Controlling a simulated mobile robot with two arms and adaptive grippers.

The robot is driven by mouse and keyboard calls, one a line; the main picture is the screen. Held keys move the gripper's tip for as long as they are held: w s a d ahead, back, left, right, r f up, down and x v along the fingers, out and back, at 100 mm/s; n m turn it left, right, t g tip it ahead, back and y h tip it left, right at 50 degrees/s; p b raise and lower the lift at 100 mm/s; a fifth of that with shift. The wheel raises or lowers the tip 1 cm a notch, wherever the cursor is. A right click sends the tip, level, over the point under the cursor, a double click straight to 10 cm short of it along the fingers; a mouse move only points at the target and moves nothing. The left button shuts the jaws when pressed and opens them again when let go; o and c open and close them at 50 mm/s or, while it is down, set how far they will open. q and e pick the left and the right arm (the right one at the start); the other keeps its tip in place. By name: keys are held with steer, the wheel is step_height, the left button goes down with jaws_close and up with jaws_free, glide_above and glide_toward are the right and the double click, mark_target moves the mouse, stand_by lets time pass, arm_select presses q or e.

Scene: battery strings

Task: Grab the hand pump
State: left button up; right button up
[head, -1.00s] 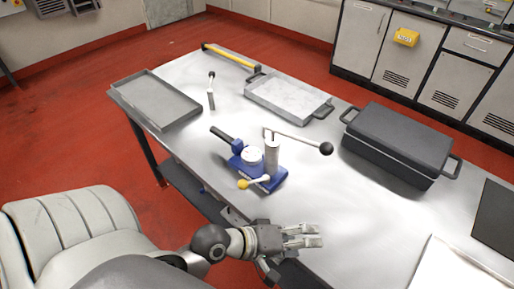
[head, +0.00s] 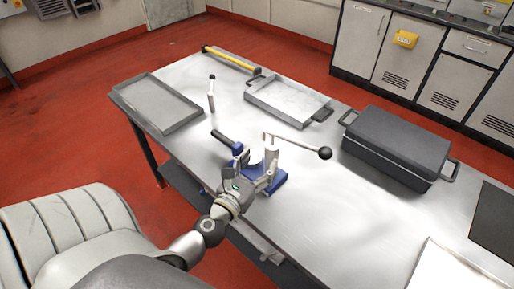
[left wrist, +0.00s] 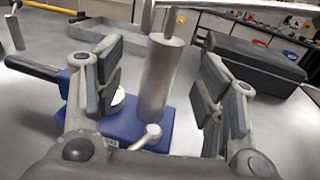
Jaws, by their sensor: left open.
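The hand pump (head: 274,157) stands on the table, with a blue base, a grey upright cylinder and a lever ending in a black ball. A black grip sticks out to its left. My left gripper (head: 257,172) is at the pump's near side and hides part of its base and white dial. In the left wrist view, my left gripper (left wrist: 160,95) is open, its two fingers on either side of the pump's cylinder (left wrist: 163,75). Gaps show between the fingers and the cylinder. My right gripper is not in view.
The steel table (head: 330,215) holds a shallow grey tray (head: 190,118) at left and a handled pan (head: 266,108) behind the pump. A dark lidded box (head: 398,142) stands to the right. A yellow-handled tool (head: 230,58) lies at the back.

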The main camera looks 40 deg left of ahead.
mark_target(268, 153)
arm_select(q)
steer(key=shift+w+a+f+p, duration=0.2)
steer(key=shift+w+p, duration=0.15)
steer(key=shift+w, duration=1.55)
steer(key=shift+w+a+f+p, duration=0.15)
steer(key=shift+w+p, duration=0.2)
steer(key=shift+w, duration=1.5)
steer(key=shift+d, duration=0.1)
jaws_close()
steer(key=shift+w+r, duration=0.1)
steer(key=shift+r, duration=0.15)
